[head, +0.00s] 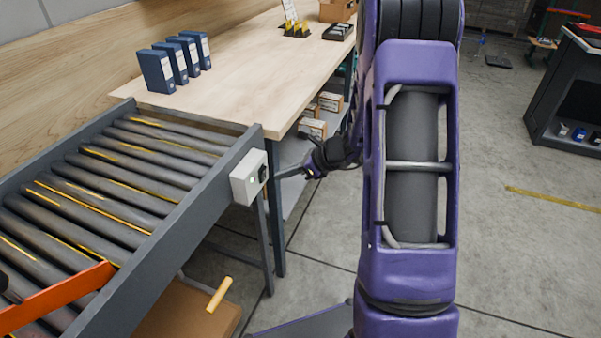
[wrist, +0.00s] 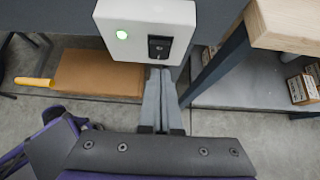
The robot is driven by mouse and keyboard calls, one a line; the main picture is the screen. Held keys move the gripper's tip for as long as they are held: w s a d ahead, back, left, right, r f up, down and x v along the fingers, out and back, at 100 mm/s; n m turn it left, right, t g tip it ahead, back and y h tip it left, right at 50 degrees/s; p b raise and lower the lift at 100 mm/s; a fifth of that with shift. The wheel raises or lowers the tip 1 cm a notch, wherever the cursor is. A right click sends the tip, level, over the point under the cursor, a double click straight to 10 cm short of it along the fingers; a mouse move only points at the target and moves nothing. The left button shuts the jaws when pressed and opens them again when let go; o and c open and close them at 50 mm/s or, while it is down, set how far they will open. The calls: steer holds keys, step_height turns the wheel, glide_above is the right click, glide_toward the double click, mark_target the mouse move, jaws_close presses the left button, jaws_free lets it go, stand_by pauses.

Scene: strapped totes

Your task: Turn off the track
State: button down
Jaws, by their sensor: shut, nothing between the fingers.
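The track is a grey roller conveyor (head: 150,225) with dark rollers and yellow stripes on the left in the head view. A white control box (head: 242,178) is fixed to its near side rail. In the wrist view my gripper (wrist: 160,72) points up at the box's lower edge, just below the switch. I cannot tell whether the tips touch the box.
A wooden workbench (head: 250,65) with blue binders (head: 173,63) stands behind the conveyor. Its leg is close to my gripper's right in the wrist view. A cardboard box (head: 185,312) lies below the conveyor. An orange bar (head: 55,298) crosses the rollers. Open floor is at right.

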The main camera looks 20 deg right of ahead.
mark_target(265, 170)
steer(key=shift+w+a+r, duration=0.25)
steer(key=shift+w+a, duration=0.5)
steer(key=shift+a, duration=0.15)
steer(key=shift+w+a+r, duration=0.15)
steer(key=shift+w+a, duration=0.1)
steer(key=shift+a, duration=0.05)
steer(key=shift+r, duration=0.1)
steer(key=shift+r+p, duration=0.65)
steer(key=shift+r, duration=0.1)
steer(key=shift+d, duration=0.1)
